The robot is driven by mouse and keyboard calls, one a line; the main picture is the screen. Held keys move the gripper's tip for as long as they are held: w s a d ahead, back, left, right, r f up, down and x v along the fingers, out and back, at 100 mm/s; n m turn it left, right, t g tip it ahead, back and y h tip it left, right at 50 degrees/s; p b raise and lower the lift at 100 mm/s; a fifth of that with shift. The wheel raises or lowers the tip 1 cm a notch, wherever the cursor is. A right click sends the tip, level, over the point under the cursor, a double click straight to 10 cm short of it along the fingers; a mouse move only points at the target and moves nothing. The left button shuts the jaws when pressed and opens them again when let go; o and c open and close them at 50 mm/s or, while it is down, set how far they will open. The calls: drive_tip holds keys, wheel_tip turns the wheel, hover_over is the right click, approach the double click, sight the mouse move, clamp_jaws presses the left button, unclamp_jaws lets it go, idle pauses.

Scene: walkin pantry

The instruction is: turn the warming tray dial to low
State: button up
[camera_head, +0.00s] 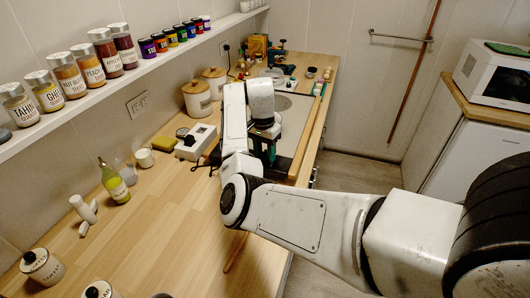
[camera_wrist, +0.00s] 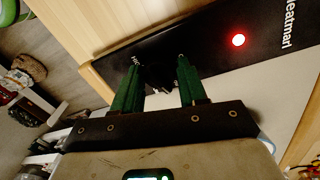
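The warming tray (camera_head: 298,122) lies on the wooden counter, with a grey top and a black front panel. In the wrist view its black panel (camera_wrist: 205,45) carries white lettering and a lit red lamp (camera_wrist: 238,40). A dark knob-like shape, seemingly the dial (camera_wrist: 158,75), shows between my fingers; its pointer and marks cannot be read. My gripper (camera_wrist: 158,62) has two green fingers standing apart, one on each side of this dark shape. I cannot tell whether they touch it. In the head view my gripper (camera_head: 270,150) is at the tray's near end, partly hidden by my arm.
A white box with a black knob (camera_head: 195,142), a yellow sponge (camera_head: 164,143) and two lidded canisters (camera_head: 197,98) stand left of the tray. A green bottle (camera_head: 114,182) stands nearer. Jars line the wall shelf (camera_head: 90,97). The counter's near middle is clear.

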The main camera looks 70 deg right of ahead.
sight(263, 154)
drive_tip(key=o, duration=0.4)
drive_tip(key=shift+c, duration=0.2)
drive_tip(key=shift+r, duration=0.15)
wheel_tip(263, 154, up, 10)
drive_tip(key=shift+w+r, duration=0.25)
drive_tip(key=shift+w, duration=0.1)
drive_tip(key=shift+d, duration=0.1)
